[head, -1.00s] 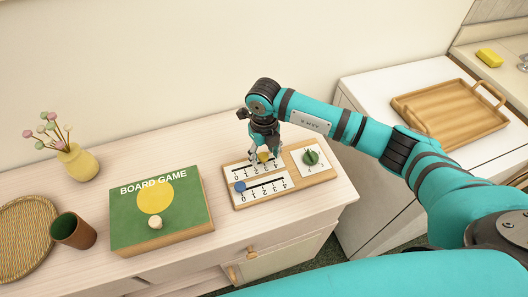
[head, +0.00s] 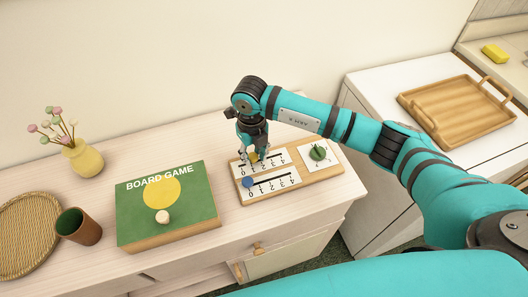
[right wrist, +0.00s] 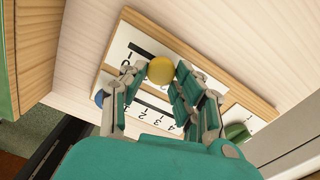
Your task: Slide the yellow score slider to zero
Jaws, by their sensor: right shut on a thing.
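The yellow score slider (head: 253,157) is a round knob on the upper track of a wooden scoreboard (head: 285,186) marked 0 to 4. It sits near the low-number end, around the 1, short of the 0. My right gripper (head: 252,155) points down over the board, its fingers around the knob. In the right wrist view the yellow slider (right wrist: 161,70) shows between the fingertips of my right gripper (right wrist: 157,74), with the track running on toward the 0. My left gripper is not in view.
A blue slider (head: 248,182) sits by the 0 of the lower track. A green knob (head: 318,153) is on the board's right. A board game box (head: 190,218), cup (head: 78,227) and flower vase (head: 83,158) stand left. A wooden tray (head: 460,120) is on the white unit right.

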